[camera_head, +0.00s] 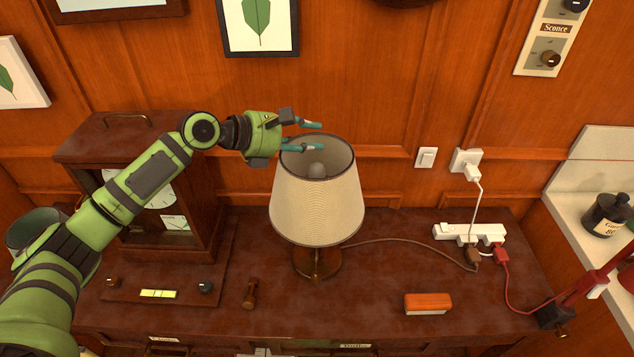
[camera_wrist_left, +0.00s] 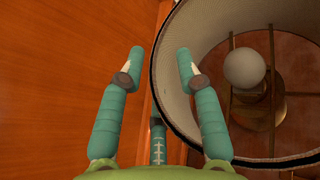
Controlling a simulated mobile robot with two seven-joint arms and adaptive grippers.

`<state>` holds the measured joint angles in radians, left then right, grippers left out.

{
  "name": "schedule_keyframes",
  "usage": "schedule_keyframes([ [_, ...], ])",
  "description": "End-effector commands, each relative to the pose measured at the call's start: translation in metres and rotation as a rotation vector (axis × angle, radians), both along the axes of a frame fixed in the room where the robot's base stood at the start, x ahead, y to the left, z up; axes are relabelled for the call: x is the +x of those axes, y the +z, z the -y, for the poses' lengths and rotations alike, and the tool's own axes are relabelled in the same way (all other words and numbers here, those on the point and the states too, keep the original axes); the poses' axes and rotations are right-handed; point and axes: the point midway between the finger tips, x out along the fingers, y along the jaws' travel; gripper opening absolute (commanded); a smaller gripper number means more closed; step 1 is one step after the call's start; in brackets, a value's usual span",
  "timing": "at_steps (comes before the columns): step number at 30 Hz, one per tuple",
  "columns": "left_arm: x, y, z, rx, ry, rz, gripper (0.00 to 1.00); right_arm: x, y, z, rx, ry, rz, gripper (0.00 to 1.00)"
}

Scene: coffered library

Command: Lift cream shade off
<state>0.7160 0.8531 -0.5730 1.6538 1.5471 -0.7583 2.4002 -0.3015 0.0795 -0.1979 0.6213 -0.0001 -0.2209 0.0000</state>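My left gripper (camera_head: 312,136) is at the shade's upper left back rim, fingers apart. In the left wrist view the open fingers (camera_wrist_left: 159,70) point ahead, with the shade (camera_wrist_left: 190,50) at the right; the right finger overlaps its rim. I cannot tell whether it touches. The bulb (camera_wrist_left: 244,68) and the brass fitting show inside the shade. My right gripper is not in view.
A wooden clock cabinet (camera_head: 205,200) stands left of the lamp. A power strip (camera_head: 468,232) with plugs and cords lies to the right, and an orange block (camera_head: 428,303) lies in front. The panelled wall (camera_head: 370,90) is close behind.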

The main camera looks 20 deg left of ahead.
Motion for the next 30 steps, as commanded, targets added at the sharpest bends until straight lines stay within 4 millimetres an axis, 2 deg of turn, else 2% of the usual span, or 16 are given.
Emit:
schedule_keyframes([
  [1, 0.0, 0.0, 0.0, 0.0, 0.0, 0.0, 0.26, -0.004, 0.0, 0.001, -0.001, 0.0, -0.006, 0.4],
  [3, 0.0, 0.0, 0.0, 0.0, 0.0, 0.0, 0.0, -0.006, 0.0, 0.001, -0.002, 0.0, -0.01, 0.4],
  [14, 0.0, 0.002, 0.0, -0.004, 0.0, 0.002, 0.0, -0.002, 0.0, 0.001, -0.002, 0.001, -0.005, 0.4],
  [19, 0.0, 0.008, 0.0, -0.003, 0.0, 0.006, 0.0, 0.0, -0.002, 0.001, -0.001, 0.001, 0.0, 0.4],
  [23, 0.0, 0.021, 0.0, -0.003, -0.002, 0.007, 0.0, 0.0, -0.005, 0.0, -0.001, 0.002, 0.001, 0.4],
  [30, 0.0, 0.063, 0.0, -0.003, -0.001, 0.009, 0.0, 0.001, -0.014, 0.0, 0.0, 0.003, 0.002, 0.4],
])
